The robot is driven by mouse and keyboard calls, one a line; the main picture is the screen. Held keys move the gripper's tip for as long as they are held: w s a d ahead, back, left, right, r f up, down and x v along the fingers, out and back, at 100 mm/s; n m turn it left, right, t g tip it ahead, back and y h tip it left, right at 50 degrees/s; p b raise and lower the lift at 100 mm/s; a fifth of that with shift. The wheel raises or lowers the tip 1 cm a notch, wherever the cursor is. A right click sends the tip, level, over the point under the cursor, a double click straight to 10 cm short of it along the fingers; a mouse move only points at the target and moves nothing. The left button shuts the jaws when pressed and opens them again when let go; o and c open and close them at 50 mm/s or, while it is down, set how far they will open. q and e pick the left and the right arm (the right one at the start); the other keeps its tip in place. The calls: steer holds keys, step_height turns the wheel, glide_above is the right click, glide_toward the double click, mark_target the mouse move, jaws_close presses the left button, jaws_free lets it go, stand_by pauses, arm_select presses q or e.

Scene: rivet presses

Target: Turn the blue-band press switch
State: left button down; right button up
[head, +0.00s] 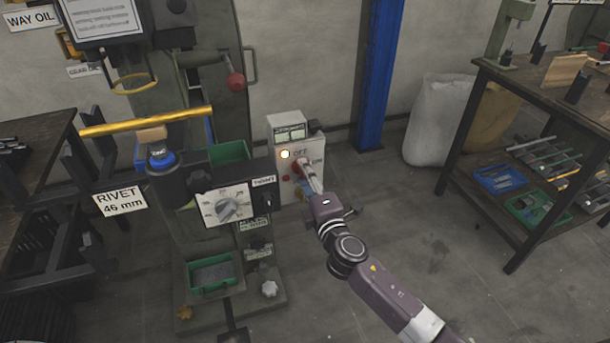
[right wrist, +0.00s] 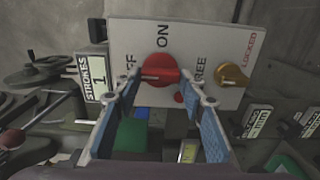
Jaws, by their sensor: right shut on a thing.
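The press (head: 210,160) with a blue band (head: 161,160) stands left of the middle in the head view. Just right of it is a pale switch box (head: 313,146) with a red rotary switch (right wrist: 158,69) on its face. The right wrist view shows the panel (right wrist: 195,45) lettered ON, FREE and LOCKED, with OFF partly hidden by a finger. My right gripper (head: 310,178) reaches the box from the lower right. Its fingers (right wrist: 160,84) are shut on the red switch, one on each side. The switch's exact angle is hard to read. My left gripper is not in view.
A yellow knob (right wrist: 232,74) sits beside the switch on the panel. A lit lamp (head: 285,154) shows on the box. A grey dial (head: 229,207) is on the press front. A blue post (head: 380,75) stands behind; a shelf table (head: 545,100) is at right. Floor between is clear.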

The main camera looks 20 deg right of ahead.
stand_by(0.3)
steer(key=o, duration=1.2)
steer(key=shift+c, duration=0.2)
steer(key=shift+s, duration=0.1)
steer(key=s, duration=1.1)
steer(key=shift+s+d, duration=0.15)
steer(key=shift+s, duration=0.25)
